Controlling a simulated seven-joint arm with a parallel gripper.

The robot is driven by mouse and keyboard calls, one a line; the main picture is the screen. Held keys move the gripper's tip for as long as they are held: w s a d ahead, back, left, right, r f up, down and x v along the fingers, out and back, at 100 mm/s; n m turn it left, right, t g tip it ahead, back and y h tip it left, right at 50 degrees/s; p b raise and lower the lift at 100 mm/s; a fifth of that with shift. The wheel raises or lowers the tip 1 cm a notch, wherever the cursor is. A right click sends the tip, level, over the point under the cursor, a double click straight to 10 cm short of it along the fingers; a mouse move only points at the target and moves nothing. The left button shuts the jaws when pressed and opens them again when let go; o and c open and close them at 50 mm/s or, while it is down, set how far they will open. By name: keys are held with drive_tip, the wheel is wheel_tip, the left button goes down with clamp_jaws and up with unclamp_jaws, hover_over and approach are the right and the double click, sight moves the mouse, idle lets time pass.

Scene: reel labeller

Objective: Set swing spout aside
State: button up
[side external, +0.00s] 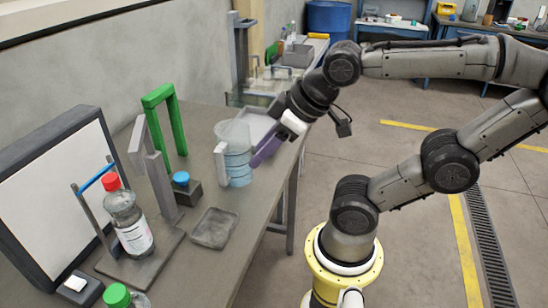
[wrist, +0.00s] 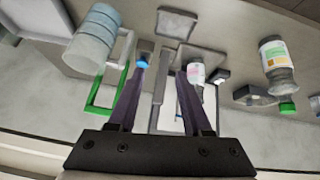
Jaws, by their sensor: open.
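The swing spout appears to be the light grey bar (side external: 137,147) on top of a grey post (side external: 160,178), which rises from a flat base plate (side external: 150,268). A clear bottle with a red cap (side external: 129,220) stands upright on that plate, beside the post.
A green frame (side external: 168,97) stands behind the post. A green-capped bottle (side external: 118,296) is at the front. Bare bench (side external: 205,268) shows in front of the dish.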

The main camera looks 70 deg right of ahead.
drive_tip(key=shift+s+a+f+m+g, duration=0.15)
drive_tip(key=shift+s+f+m+g, duration=0.2)
drive_tip(key=shift+s, duration=0.25)
drive_tip(key=shift+s+a+f+m+g, duration=0.15)
drive_tip(key=shift+s+f+m+g, duration=0.1)
drive_tip(key=shift+s+f+g, duration=0.25)
drive_tip(key=shift+s+r, duration=0.1)
